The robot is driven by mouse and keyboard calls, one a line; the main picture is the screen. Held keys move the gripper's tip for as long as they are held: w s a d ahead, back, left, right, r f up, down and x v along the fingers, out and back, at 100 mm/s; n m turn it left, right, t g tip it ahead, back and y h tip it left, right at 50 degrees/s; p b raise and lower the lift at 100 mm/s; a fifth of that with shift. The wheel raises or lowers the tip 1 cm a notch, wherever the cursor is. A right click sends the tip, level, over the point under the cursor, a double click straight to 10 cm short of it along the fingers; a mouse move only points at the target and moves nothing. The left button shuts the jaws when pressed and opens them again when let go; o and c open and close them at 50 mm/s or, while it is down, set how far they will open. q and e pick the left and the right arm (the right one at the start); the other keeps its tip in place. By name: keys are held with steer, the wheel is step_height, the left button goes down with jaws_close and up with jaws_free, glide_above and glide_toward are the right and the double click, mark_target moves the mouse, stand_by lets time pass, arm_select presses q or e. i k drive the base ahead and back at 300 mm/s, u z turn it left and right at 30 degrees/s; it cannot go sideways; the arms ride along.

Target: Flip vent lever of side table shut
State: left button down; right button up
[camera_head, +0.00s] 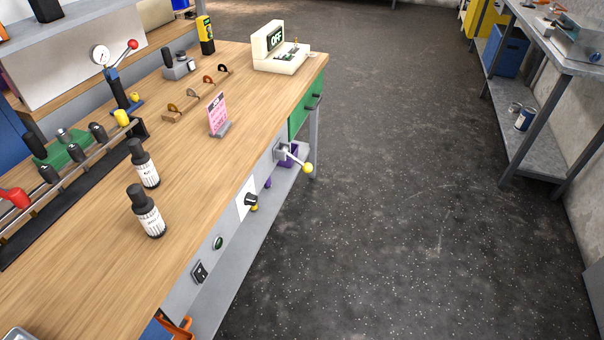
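A lever with a yellow ball knob (307,168) sticks out from a grey bracket on the front panel of the long wooden-topped bench (185,170). Its arm points outward and down to the right. A second table (562,45), grey, stands at the right edge, with a metal box (580,38) and small fittings on top. They are too small and cut off to tell whether one is a vent lever. I see no label naming either lever or table. Neither of my grippers is in view.
The bench carries two black-capped bottles (148,212), a pink sign (217,115), a white box reading OFF (280,50), and a red-knobbed lever (132,45) by a gauge. The dark floor (400,180) between is clear.

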mark_target(307, 167)
steer(key=k, duration=0.5)
steer(key=z, duration=0.75)
steer(key=i, duration=1.55)
steer(key=u, duration=0.35)
